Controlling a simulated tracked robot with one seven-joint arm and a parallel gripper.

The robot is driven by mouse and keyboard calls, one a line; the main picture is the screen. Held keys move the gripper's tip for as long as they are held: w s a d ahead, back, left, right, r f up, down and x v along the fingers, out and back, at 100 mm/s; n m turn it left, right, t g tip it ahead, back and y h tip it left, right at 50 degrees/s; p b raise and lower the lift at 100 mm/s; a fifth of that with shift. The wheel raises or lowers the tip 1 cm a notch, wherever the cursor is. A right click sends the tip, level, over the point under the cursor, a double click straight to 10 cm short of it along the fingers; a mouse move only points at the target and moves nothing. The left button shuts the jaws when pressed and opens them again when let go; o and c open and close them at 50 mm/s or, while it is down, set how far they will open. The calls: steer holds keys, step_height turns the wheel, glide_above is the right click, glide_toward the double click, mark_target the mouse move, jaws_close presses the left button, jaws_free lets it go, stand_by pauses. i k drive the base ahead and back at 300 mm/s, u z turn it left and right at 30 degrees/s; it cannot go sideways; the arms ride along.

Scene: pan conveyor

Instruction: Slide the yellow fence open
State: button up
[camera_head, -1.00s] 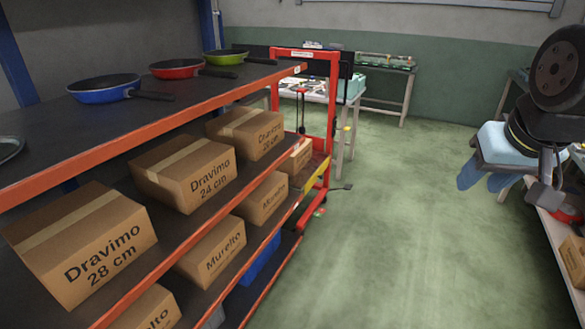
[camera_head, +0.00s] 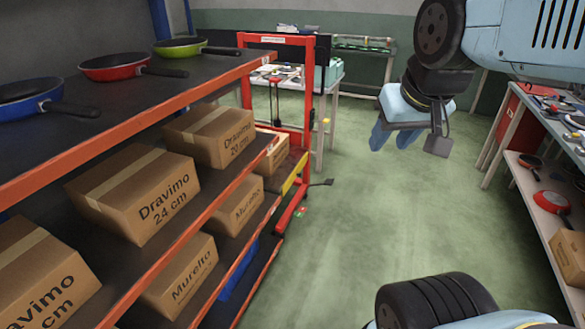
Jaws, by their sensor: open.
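I cannot make out a yellow fence in this view. My gripper (camera_head: 394,138) hangs in the air right of the middle, with its two blue fingers pointing down. It is open, and nothing shows between the fingers. It is to the right of the red lift cart, apart from everything I can see, above the green floor.
A shelf rack (camera_head: 110,148) with orange edges fills the left, holding pans and cardboard boxes. A red lift cart (camera_head: 306,110) with a yellow part stands at its end. A workbench (camera_head: 541,210) lines the right. The green floor (camera_head: 335,240) between is clear.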

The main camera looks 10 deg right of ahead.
mark_target(296, 172)
steer(key=z, duration=0.1)
steer(key=k, duration=0.85)
steer(key=u, duration=0.1)
steer(key=i, duration=1.2)
steer(key=z, duration=0.5)
steer(key=i, duration=1.45)
steer(key=u, duration=0.15)
